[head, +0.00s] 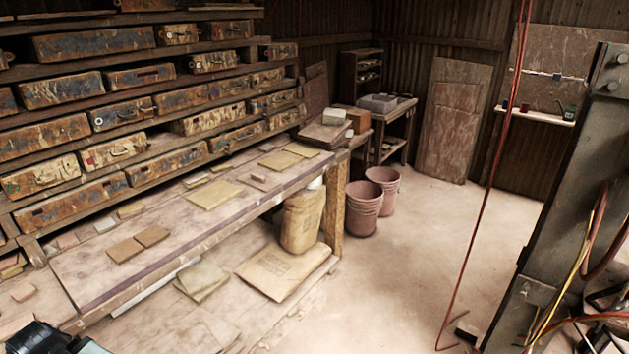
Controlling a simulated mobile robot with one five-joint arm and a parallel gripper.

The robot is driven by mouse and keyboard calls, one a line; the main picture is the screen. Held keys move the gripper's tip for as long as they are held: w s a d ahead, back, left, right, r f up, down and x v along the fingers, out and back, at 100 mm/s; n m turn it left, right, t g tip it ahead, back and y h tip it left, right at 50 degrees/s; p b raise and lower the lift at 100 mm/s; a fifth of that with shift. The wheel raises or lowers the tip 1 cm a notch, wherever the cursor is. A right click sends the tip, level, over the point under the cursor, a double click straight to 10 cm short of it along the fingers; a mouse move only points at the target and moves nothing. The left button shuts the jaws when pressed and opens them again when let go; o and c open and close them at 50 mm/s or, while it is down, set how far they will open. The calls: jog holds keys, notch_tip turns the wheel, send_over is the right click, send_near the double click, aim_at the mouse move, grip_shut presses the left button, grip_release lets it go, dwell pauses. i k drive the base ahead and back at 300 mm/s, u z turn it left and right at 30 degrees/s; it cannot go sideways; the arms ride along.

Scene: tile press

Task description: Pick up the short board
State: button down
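Several flat pieces lie on the long wooden bench (190,231), and I cannot tell which one is the short board. Two brown square pieces, a left one (124,250) and a right one (152,236), lie side by side near the front left. A larger yellowish board (213,194) lies at the bench's middle. Another yellowish board (280,160) and a narrow one (301,150) lie near its far end. A black part at the bottom left corner may be mine; no gripper fingers show.
Shelves of rusty drawers (95,42) stand behind the bench. A paper sack (301,220), a flat sack (282,270) and two pinkish buckets (363,207) are beside and under it. A tall metal frame (570,190) and hanging red cable are at right. The middle floor is clear.

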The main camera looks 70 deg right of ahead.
aim_at(258, 182)
jog(key=z, duration=1.95)
jog(key=k, duration=0.45)
jog(key=z, duration=0.95)
jog(key=i, duration=2.2)
jog(key=u, duration=2.65)
